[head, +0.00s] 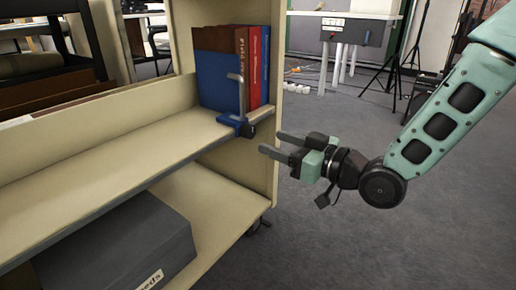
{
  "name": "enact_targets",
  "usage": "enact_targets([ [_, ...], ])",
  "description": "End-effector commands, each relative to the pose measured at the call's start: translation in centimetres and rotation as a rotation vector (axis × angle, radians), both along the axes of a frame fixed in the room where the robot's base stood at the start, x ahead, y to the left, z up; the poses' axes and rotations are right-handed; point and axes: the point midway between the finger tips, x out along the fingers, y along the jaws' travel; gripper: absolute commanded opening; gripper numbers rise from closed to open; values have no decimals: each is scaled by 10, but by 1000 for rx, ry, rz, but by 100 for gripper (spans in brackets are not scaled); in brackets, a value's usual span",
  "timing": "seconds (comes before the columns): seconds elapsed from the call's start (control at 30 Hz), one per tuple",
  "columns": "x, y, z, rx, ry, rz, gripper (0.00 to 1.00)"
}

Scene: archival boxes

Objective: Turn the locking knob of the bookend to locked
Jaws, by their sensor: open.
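The bookend stands on the upper shelf of a cream cart, against the left side of a short row of books. It has a grey upright (241,97) and a blue base (236,124) at the shelf's front edge. A small dark knob (251,131) sits at the front of the base; its setting is too small to read. My gripper (271,142) is open and empty, its two fingers pointing left toward the knob. It is a little right of and below the knob, apart from it.
Blue, brown and red books (232,65) stand at the shelf's right end. The upper shelf (110,150) is otherwise bare. A dark grey archival box (115,245) lies on the lower shelf. The cart's right end panel (262,185) is close to my fingers. Open carpet (330,240) lies right.

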Motion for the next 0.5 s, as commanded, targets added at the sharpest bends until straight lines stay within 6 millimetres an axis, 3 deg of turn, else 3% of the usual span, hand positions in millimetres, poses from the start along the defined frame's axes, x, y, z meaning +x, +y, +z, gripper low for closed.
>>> enact_targets([
  [0.2,23,31,-3,1,-2,2,52],
  [0.5,35,46,0,0,0,0,52],
])
